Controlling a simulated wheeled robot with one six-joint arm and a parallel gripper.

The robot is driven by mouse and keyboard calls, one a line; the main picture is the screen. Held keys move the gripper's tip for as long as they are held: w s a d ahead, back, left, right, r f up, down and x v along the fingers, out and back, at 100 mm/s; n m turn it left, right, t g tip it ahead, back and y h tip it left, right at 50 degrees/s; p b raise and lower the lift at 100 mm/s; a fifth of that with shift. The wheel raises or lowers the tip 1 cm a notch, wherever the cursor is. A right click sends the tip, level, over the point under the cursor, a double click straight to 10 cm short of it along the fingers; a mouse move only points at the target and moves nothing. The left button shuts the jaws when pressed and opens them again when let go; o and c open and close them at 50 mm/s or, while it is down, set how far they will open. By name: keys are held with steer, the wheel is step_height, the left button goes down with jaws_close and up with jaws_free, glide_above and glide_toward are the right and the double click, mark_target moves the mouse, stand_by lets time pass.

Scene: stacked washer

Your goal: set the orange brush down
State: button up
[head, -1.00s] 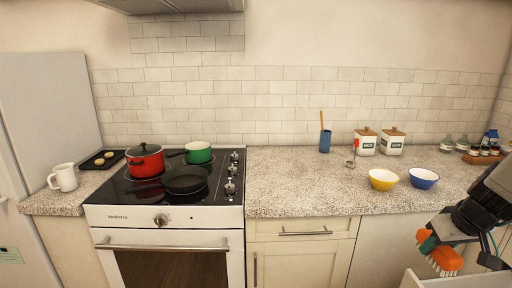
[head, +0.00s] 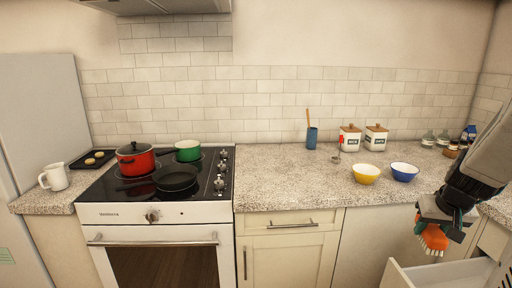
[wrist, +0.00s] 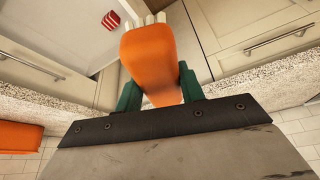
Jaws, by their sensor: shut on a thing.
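The orange brush (head: 434,238) is in my gripper (head: 436,222) at the lower right of the head view, in front of the counter and beside an open drawer (head: 400,273). In the wrist view the brush (wrist: 150,62) has an orange body with pale bristles at its far end. The green fingers of my gripper (wrist: 158,92) are shut on its sides. The brush hangs in the air, apart from the counter.
The speckled counter (head: 285,185) has free room between the stove (head: 155,185) and the yellow bowl (head: 366,174). A blue bowl (head: 403,172), a ladle, canisters (head: 350,138) and a blue utensil cup (head: 311,138) stand on the right part. A red-and-white item (wrist: 111,20) lies inside the drawer.

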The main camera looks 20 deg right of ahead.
steer(key=w+a+f+n, duration=0.1)
steer(key=w+a+f, duration=0.4)
steer(key=w, duration=0.5)
steer(key=w+a+f+n, duration=0.1)
steer(key=w+a+f, duration=0.5)
steer(key=w, duration=0.4)
steer(key=w+a+f+n+y, duration=0.1)
steer(key=a+f, duration=0.4)
steer(key=a, duration=0.5)
steer(key=w+a+f+n+y, duration=0.1)
steer(key=w+a+f+n, duration=0.2)
steer(key=a+f, duration=0.3)
steer(key=a, duration=0.4)
steer(key=shift+t+y, duration=0.3)
